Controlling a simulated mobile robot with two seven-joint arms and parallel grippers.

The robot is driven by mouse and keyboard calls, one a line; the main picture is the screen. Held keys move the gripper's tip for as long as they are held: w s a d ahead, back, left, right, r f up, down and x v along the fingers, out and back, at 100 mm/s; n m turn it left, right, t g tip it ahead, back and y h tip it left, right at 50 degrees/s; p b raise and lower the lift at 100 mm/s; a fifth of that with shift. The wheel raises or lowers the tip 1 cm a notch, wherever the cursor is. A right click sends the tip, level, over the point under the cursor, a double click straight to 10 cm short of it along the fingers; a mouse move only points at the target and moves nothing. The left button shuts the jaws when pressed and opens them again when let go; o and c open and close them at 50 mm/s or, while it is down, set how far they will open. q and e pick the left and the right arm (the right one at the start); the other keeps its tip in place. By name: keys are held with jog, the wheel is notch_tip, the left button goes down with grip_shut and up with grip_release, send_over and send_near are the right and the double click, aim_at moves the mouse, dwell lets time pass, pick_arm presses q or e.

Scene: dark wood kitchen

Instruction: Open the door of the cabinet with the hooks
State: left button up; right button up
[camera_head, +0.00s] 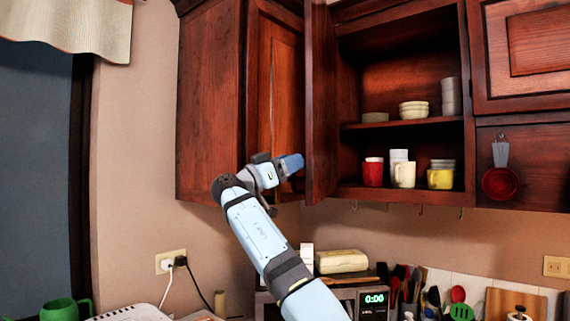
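The dark wood wall cabinet (402,199) has small hooks (421,210) under its bottom edge. Its door (320,105) stands swung outward, nearly edge-on to me, and the shelves inside show. My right gripper (291,165) is in front of the neighbouring wood panel (275,85), just left of the open door's lower part. Its fingers are small and partly hidden, so I cannot tell their opening or whether they touch the door. My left gripper is not in view.
Bowls (413,109), a red cup (373,172) and other cups stand on the cabinet shelves. Below are an appliance with a lit display (373,299) and several utensils (434,296).

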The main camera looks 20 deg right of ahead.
jog(key=shift+s+d+r, duration=0.15)
jog(key=shift+r, duration=0.1)
jog(key=shift+f, duration=0.1)
jog(key=shift+a, duration=0.2)
jog(key=b+v, duration=0.3)
jog(key=v, duration=1.1)
jog(key=shift+f, duration=0.15)
